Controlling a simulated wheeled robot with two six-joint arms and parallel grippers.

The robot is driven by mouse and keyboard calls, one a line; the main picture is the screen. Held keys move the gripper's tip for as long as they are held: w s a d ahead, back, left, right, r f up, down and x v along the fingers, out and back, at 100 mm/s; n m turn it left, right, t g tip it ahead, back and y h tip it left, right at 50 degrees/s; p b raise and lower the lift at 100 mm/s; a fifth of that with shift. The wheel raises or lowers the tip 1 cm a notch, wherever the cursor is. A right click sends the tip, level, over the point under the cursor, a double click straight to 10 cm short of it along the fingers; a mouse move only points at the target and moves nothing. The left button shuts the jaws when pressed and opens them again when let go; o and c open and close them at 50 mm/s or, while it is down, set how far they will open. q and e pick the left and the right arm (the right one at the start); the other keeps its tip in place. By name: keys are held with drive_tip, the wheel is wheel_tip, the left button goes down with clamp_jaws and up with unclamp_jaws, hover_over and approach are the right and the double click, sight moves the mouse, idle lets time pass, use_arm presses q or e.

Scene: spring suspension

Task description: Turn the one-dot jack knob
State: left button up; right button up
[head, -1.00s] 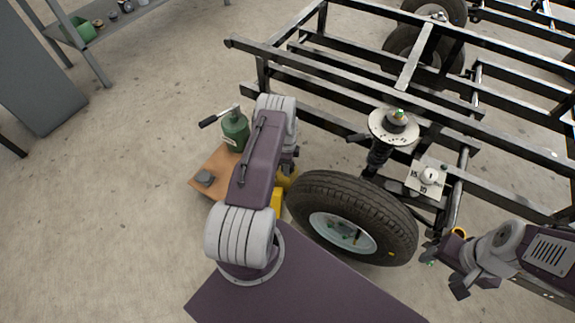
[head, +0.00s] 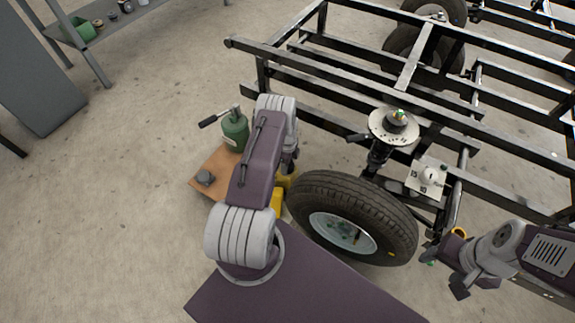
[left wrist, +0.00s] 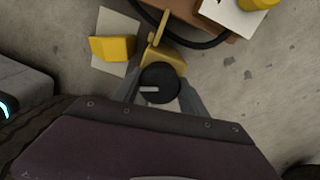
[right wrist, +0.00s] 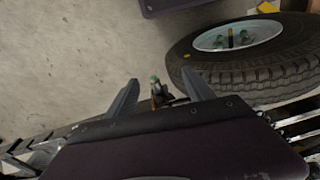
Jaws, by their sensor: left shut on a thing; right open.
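A dark round knob (left wrist: 160,78) with a white line sits between the fingers of my left gripper (left wrist: 158,90), which is shut on it. I cannot make out any dots on the knob. A yellow bracket (left wrist: 165,57) is just beyond it. In the head view my left arm hides that gripper and the knob. My right gripper (right wrist: 160,83) is open beside the tyre (right wrist: 245,80); in the head view it is at the right of the wheel (head: 400,190).
A black frame (head: 330,58) fills the upper right. A numbered card with a white dial (head: 427,179) is behind the wheel.

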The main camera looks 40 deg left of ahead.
use_arm(q)
drive_tip(key=o, duration=1.4)
wheel_tip(320, 180, up, 9)
drive_tip(key=p, duration=0.5)
drive_tip(key=shift+p, duration=0.35)
